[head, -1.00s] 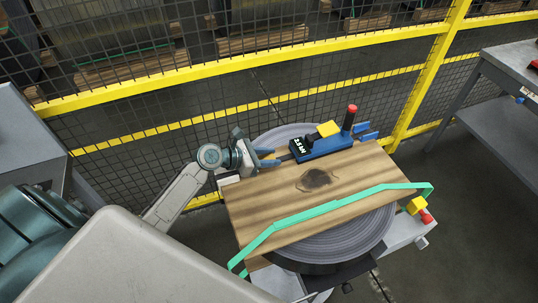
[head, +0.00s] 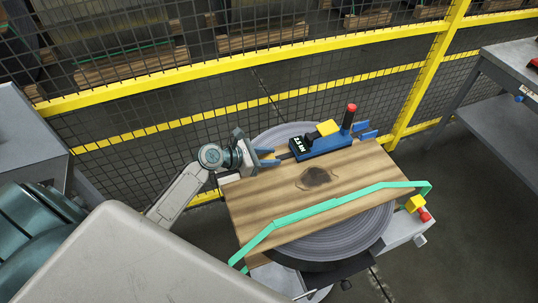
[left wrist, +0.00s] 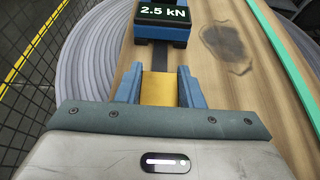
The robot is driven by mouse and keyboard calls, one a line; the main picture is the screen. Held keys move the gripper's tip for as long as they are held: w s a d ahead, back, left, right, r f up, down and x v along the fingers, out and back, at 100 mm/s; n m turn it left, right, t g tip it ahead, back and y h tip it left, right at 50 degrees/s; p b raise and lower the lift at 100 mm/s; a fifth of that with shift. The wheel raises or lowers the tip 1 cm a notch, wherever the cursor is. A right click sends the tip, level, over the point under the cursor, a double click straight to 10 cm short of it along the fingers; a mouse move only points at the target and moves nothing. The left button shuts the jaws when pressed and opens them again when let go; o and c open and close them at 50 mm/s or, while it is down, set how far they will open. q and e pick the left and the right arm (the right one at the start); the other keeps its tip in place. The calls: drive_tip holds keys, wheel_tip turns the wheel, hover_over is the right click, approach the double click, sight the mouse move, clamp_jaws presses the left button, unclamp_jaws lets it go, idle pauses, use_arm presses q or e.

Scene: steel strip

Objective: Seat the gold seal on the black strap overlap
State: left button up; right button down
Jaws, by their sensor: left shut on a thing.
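My left gripper (head: 268,157) is at the back left edge of the wooden board. In the left wrist view its two blue fingers (left wrist: 159,88) are shut on the gold seal (left wrist: 158,90), one on each side. The seal lies in line with the black strap (left wrist: 160,52), which runs from it to the blue tensioner (left wrist: 161,28) reading 2.5 kN. In the head view the tensioner (head: 322,145) stands just right of the gripper. I cannot tell whether the seal touches the strap overlap, which is hidden. My right gripper is not in view.
The wooden board (head: 270,203) has a dark knot and lies over a grey coil (head: 370,235). A green strap (head: 325,206) crosses its front. A yellow-and-red piece (head: 418,207) is at the front right. A yellow mesh fence (head: 290,98) stands behind.

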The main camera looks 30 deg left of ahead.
use_arm(q)
drive_tip(key=shift+f, duration=0.15)
idle(0.4)
drive_tip(key=o, duration=1.1)
drive_tip(key=shift+c, duration=0.2)
drive_tip(key=shift+a, duration=0.1)
drive_tip(key=b+v, duration=0.2)
drive_tip(key=v, duration=0.7)
drive_tip(key=shift+f, duration=0.15)
drive_tip(key=shift+v, duration=0.9)
